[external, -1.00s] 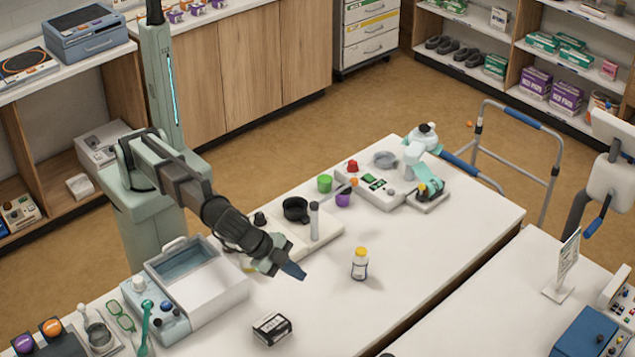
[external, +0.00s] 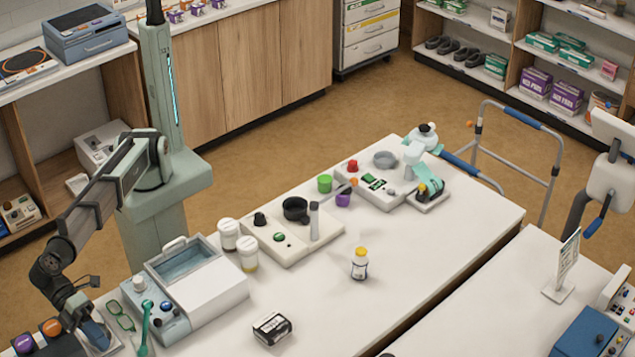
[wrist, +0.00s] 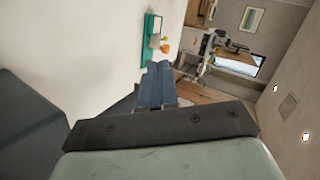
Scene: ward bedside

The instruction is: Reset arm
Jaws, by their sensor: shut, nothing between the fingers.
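My gripper (external: 97,335) is at the lower left of the external view, low over the near left end of the white table (external: 420,255). It is shut with nothing in it. Its blue fingers (wrist: 157,85) point away from the camera in the wrist view and lie close together. In the external view it overlaps the small tray area beside the orange and purple-topped dark holders (external: 50,335). I cannot tell whether it touches anything there.
Beside my gripper are green glasses (external: 122,318) and a blue-and-white box with an open basin (external: 200,285). Two white-lidded jars (external: 229,234), a yellow-capped bottle (external: 359,264) and a black-and-white box (external: 271,328) stand farther right. The table's right front is clear.

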